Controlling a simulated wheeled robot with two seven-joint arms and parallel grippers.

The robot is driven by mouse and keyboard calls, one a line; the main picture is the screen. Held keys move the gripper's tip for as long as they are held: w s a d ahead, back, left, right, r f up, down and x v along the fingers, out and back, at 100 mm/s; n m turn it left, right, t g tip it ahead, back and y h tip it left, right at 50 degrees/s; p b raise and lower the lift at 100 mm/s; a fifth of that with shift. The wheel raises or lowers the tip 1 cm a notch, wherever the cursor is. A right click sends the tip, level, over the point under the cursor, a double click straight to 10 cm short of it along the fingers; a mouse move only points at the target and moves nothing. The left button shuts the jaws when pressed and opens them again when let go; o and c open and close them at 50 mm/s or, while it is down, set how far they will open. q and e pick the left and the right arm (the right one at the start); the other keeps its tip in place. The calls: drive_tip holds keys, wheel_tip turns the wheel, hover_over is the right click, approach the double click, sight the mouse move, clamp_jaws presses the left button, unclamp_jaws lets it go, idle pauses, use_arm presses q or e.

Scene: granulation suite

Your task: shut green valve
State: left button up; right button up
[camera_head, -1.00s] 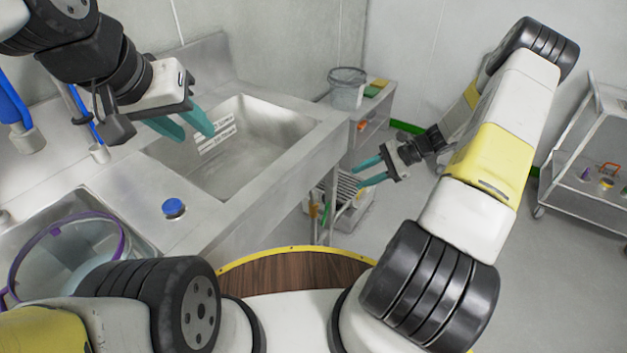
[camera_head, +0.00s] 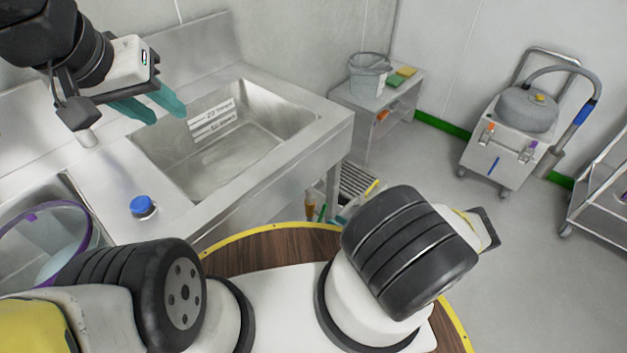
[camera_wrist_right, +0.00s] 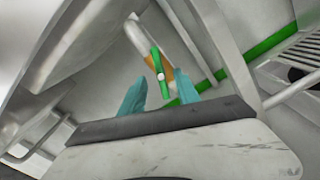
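The green valve (camera_wrist_right: 160,74) has a narrow green lever with a pale round centre, on an orange-brown body. In the right wrist view its lever runs roughly along a pale pipe (camera_wrist_right: 140,38). My right gripper (camera_wrist_right: 164,82) is open, with the lever showing between its two teal fingertips; I cannot tell whether they touch it. My left gripper (camera_head: 160,106) is open and empty above the counter.
The steel sink (camera_head: 235,135) and its counter are at left, with a blue-capped item (camera_head: 143,206). A low table (camera_head: 400,98) holds a bucket (camera_head: 368,78). A wheeled machine (camera_head: 510,130) and a cart (camera_head: 600,195) stand at right, with bare floor between.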

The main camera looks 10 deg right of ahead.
sight(324, 213)
drive_tip(key=x, duration=0.7)
drive_tip(key=shift+w+a, duration=0.15)
clamp_jaws()
